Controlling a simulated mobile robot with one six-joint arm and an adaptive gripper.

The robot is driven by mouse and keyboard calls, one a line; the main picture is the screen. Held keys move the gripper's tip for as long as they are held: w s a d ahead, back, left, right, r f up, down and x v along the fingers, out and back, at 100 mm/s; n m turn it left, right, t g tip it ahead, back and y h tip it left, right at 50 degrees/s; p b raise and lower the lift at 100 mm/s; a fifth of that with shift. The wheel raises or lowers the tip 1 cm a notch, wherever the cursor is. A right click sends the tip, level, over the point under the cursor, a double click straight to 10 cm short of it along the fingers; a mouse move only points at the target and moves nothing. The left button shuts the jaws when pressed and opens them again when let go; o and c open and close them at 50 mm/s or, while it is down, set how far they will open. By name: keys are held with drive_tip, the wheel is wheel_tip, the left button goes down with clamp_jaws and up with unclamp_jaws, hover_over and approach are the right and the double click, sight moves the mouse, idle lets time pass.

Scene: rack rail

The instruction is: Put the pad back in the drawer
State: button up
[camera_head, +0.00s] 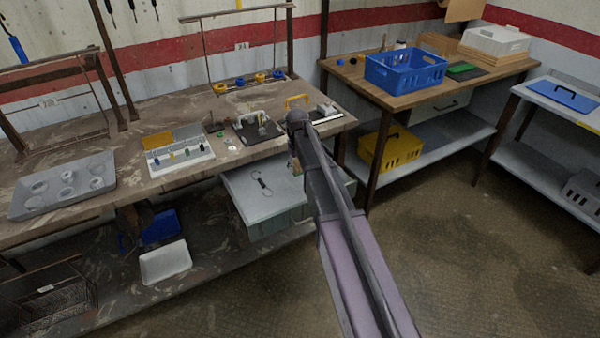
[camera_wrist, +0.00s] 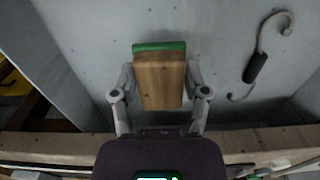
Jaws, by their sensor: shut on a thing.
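The pad (camera_wrist: 158,80) is a wooden block with a green face at one end. My gripper (camera_wrist: 160,92) is shut on it, with one finger on each side. The grey drawer (camera_head: 250,210) is pulled out under the workbench. In the wrist view the pad is over the drawer's grey floor (camera_wrist: 215,60); I cannot tell whether it touches it. In the head view a small part of the pad shows beside my arm, which hides most of the gripper and the drawer's right part.
A double-ended hook with a black grip (camera_wrist: 256,66) lies in the drawer, right of the pad in the wrist view. The workbench (camera_head: 100,205) edge runs close behind the gripper. A yellow crate (camera_head: 390,150) stands on a shelf to the right.

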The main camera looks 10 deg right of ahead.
sight(300, 177)
drive_tip(key=shift+w+d, duration=0.15)
drive_tip(key=shift+w+d, duration=0.35)
drive_tip(key=shift+w, duration=0.1)
drive_tip(key=shift+w+d+f+b, duration=0.1)
drive_tip(key=shift+f+b, duration=0.25)
wheel_tip(300, 177, down, 3)
drive_tip(key=b, duration=0.3)
drive_tip(key=shift+f, duration=0.1)
drive_tip(key=o, duration=1)
wheel_tip(300, 177, up, 12)
drive_tip(key=p, duration=1.2)
